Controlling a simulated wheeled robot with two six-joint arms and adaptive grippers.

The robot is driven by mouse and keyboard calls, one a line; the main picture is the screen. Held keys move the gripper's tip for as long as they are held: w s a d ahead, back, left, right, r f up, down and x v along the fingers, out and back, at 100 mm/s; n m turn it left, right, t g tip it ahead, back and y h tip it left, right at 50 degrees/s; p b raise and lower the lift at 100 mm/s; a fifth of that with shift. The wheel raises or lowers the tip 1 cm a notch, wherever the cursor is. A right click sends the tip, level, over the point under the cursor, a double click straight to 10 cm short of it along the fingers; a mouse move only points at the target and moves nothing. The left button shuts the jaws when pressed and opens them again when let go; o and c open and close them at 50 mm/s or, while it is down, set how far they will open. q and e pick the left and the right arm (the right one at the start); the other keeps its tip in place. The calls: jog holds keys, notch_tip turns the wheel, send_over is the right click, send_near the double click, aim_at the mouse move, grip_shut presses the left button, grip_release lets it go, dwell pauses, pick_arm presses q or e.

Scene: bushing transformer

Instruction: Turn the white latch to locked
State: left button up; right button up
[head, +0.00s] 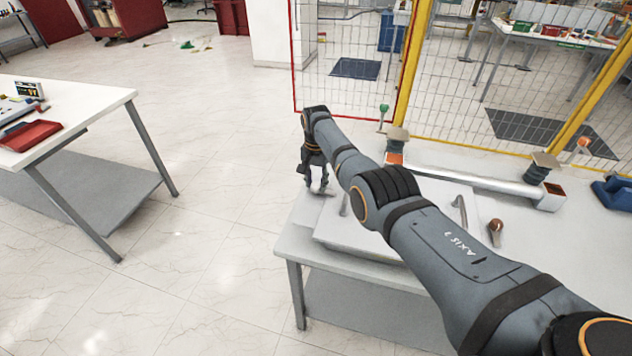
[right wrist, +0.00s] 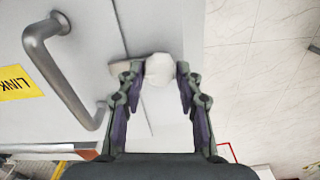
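The white latch (right wrist: 158,70) shows in the right wrist view as a pale rounded piece with a grey-beige part on its left. It sits by a seam in a light grey panel (right wrist: 95,25). My right gripper (right wrist: 161,76) has its fingers apart, one on each side of the latch. The fingertips are very close to it; I cannot tell whether they touch. In the head view my right gripper (head: 318,188) points down at the left end of a grey-white box (head: 335,228) on a table. The latch is too small to make out there. My left gripper is out of view.
A metal handle (right wrist: 62,75) and a yellow label (right wrist: 18,82) are on the panel left of the gripper. A brown knob (head: 495,228) stands on the table at right. A mesh fence (head: 350,50) is behind.

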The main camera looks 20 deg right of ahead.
aim_at(316, 184)
jog(key=o, duration=0.3)
notch_tip(316, 184, up, 12)
dwell(0.5)
